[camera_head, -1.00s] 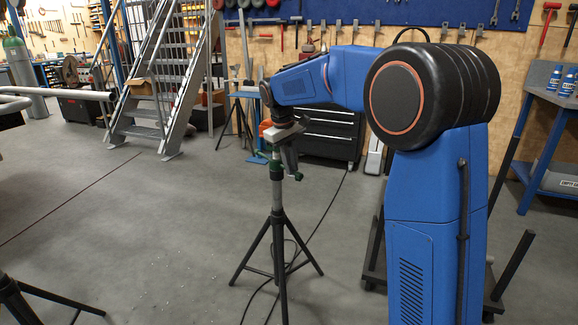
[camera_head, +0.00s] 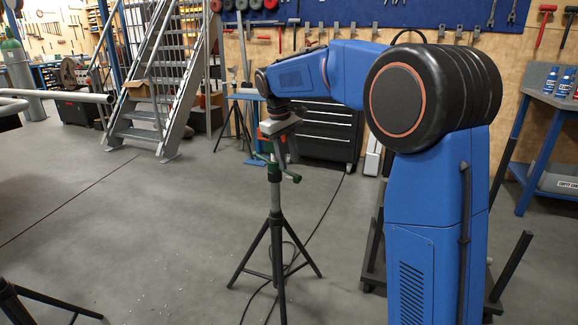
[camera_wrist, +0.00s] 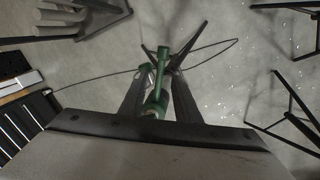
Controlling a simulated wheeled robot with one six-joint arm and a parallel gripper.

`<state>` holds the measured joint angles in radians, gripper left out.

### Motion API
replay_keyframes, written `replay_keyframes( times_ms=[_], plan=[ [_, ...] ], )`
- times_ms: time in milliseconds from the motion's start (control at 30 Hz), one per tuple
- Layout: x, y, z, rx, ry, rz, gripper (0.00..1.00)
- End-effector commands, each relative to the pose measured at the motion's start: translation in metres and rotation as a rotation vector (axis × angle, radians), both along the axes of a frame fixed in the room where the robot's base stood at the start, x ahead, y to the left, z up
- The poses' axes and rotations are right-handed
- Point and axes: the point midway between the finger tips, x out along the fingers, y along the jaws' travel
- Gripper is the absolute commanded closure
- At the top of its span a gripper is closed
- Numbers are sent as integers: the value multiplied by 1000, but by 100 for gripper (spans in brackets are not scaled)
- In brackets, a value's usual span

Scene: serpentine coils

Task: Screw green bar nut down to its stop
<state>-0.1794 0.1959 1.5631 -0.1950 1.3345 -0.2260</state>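The green bar nut (camera_head: 291,177) sits at the top of a grey post on a black tripod stand (camera_head: 276,245) in the head view. In the wrist view the green bar (camera_wrist: 164,80) lies between and beyond the two dark fingers, with a knob at its far end. My gripper (camera_head: 279,158) points down over the post top. In the wrist view my gripper (camera_wrist: 163,72) has its fingers apart, one on each side of the green part. I see no clear contact. The thread and the stop cannot be made out.
A dark cable (camera_wrist: 100,78) loops over the floor by the stand. A black drawer cabinet (camera_head: 330,135) stands behind it, and metal stairs (camera_head: 155,85) stand at left. Another tripod leg (camera_head: 45,305) shows at lower left. Open floor (camera_head: 130,230) lies left of the stand.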

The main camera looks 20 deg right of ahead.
Motion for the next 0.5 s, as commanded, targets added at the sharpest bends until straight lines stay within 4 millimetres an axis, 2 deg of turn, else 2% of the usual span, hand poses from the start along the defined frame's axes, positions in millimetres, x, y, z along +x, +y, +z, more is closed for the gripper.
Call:
replay_keyframes(
  times_ms=[100,500],
  plan=[
    [-1,5,25,0,-3,1,70],
    [-8,19,101,0,-3,1,70]
  ],
)
